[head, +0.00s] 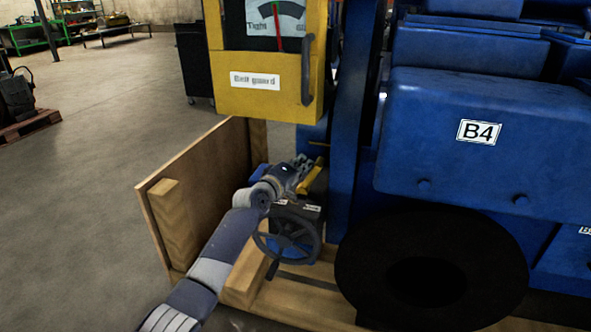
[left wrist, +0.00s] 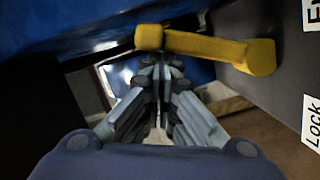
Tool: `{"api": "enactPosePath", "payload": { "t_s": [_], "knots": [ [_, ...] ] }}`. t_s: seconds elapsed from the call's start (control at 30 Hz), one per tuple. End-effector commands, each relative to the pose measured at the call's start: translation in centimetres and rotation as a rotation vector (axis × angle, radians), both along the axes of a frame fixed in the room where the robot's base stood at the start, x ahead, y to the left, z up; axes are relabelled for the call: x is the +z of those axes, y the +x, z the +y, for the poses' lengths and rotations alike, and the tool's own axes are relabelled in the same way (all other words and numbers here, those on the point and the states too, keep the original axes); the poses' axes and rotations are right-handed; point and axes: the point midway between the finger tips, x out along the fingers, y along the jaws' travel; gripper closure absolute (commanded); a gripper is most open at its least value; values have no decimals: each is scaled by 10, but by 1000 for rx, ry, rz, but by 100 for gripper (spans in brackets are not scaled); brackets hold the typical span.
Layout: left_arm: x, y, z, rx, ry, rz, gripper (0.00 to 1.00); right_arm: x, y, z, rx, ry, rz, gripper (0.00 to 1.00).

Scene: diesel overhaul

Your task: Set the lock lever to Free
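The yellow lock lever (head: 313,176) is on the dark box of the handwheel unit, low beside the blue engine. In the left wrist view the lever (left wrist: 205,45) runs from a round boss at right to a rounded end near the fingertips. Its labels show only in part at the right edge; one reads "Lock" (left wrist: 314,122). My left gripper (head: 303,161) is beside the lever in the head view. In the left wrist view its fingers (left wrist: 160,75) look shut, with the lever not between them. Contact with the lever cannot be told. My right gripper is out of view.
A spoked handwheel (head: 287,240) is below the lever. A yellow belt guard box (head: 262,95) hangs above. The blue engine (head: 480,140) fills the right side. A wooden panel (head: 200,185) stands at left, with open floor (head: 90,170) beyond.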

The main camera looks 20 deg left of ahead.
Motion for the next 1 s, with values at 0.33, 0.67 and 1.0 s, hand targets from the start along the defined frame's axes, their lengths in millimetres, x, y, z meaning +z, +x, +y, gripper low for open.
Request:
{"api": "enactPosePath", "payload": {
  "t_s": [0.33,0.67,1.0],
  "knots": [
    [1,-34,8,-2,0,1,100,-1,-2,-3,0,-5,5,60],
    [6,-81,22,0,2,0,100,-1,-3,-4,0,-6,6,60],
    [9,-111,31,1,1,-1,100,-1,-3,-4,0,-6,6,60]
  ]
}}
